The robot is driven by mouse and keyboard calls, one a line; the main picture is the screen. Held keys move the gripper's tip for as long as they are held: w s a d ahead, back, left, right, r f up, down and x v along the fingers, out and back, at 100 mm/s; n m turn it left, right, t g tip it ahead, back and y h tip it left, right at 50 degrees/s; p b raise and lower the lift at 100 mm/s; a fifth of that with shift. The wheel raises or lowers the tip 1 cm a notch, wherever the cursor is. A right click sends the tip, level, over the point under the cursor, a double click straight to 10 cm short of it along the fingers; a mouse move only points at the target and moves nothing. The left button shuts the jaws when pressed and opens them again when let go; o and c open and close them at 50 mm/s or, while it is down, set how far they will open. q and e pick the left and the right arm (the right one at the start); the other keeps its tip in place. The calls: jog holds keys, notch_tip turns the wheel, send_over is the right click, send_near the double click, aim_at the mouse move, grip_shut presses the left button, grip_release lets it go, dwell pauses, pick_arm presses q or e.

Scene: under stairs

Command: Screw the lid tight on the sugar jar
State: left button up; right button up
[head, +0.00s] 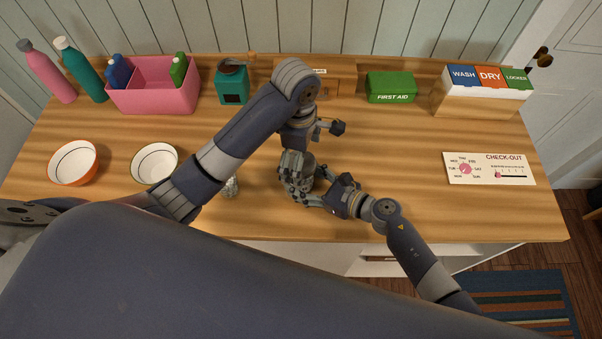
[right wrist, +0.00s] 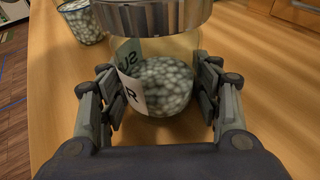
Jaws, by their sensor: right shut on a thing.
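The sugar jar (right wrist: 165,80) stands on the wooden counter, clear, with small pale round contents and a partly visible label. A silvery metal lid (right wrist: 155,16) sits at its top in the right wrist view; whether it is tight does not show. My right gripper (right wrist: 157,92) is shut on the jar's body, one finger on each side. In the head view my right gripper (head: 322,194) reaches in low from the right. My left gripper (head: 296,178) is over the jar from above and mostly hides it. Its fingertips and the lid cannot be made out there.
A glass with pale round contents (right wrist: 82,20) stands left of the jar. Two bowls (head: 73,163) (head: 155,163) are at left. A pink caddy (head: 155,98), teal box (head: 232,86), green first aid box (head: 391,88) and sorting box (head: 470,103) line the back. The right counter is mostly clear.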

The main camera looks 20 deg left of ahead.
pick_arm(q)
notch_tip(320, 180, up, 2)
jog(key=shift+w, duration=0.15)
jog(key=shift+r, duration=2)
pick_arm(e)
jog(key=o, duration=1.9)
jog(key=shift+o, duration=0.2)
jog(key=shift+d, duration=0.1)
jog(key=v, duration=1.2)
